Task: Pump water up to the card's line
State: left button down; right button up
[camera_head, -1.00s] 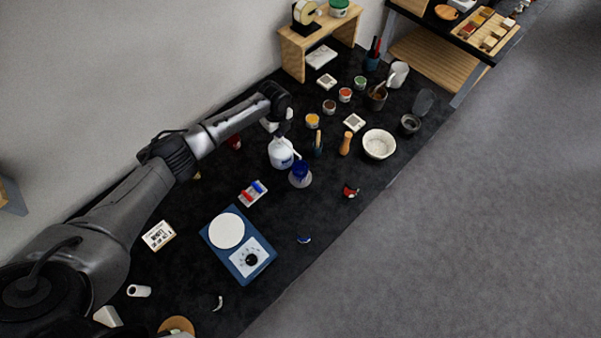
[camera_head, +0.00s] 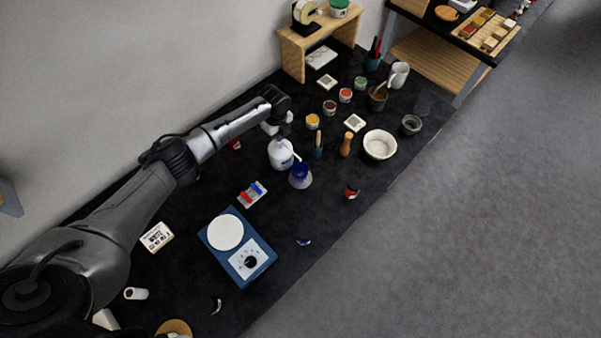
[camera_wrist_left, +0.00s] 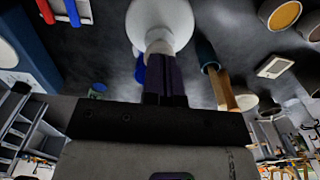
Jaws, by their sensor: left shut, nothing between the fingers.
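My left gripper (camera_head: 284,131) is just above the bottle's pump top, pointing down, shut and empty. In the left wrist view its closed fingers (camera_wrist_left: 166,77) are in line with the bottle's white top (camera_wrist_left: 160,22); whether they touch cannot be told. A white card with black marks (camera_head: 157,237) lies on the left; its line is too small to make out. My right gripper is not in view.
A blue scale-like device (camera_head: 262,256) with a round white plate and dial lies in front. A red and blue item (camera_head: 252,193), a brush, paint pots, a wooden pestle (camera_head: 346,144) and a white bowl (camera_head: 380,146) stand around. The mat's right edge (camera_head: 390,190) is mostly clear.

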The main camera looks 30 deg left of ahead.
pick_arm(q)
jog(key=shift+r+p, duration=1.5)
jog(key=shift+r, duration=0.2)
jog(key=shift+f, duration=0.3)
